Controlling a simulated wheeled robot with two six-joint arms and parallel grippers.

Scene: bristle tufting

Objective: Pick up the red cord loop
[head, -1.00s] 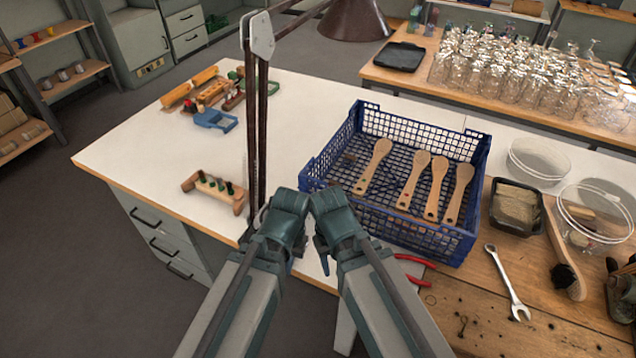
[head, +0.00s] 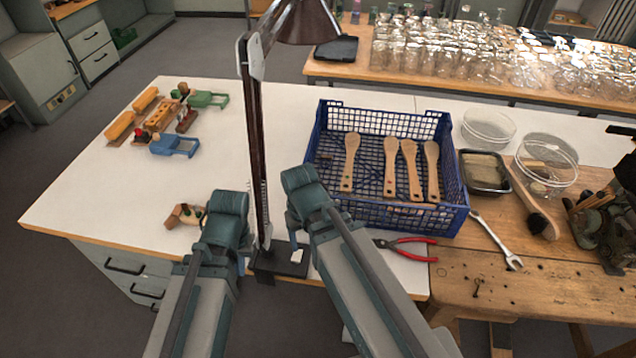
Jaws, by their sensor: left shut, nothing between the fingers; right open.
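I cannot make out a red cord loop for certain. Wooden paddle brushes (head: 348,165) lie in the blue crate (head: 420,215), with tiny coloured marks at their handle ends, one of them reddish. My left gripper (head: 241,264) is shut and empty, left of the lamp post, its fingers mostly hidden behind its own arm. My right gripper (head: 295,254) is open and empty, over the white table just right of the lamp post and left of the crate; its fingers show only partly.
The lamp post (head: 257,150) stands between my grippers on a dark base (head: 283,262). Red-handled pliers (head: 412,241) lie in front of the crate, a wrench (head: 497,240) to the right. A wooden rack (head: 183,215) is partly behind my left arm. The white table's left middle is clear.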

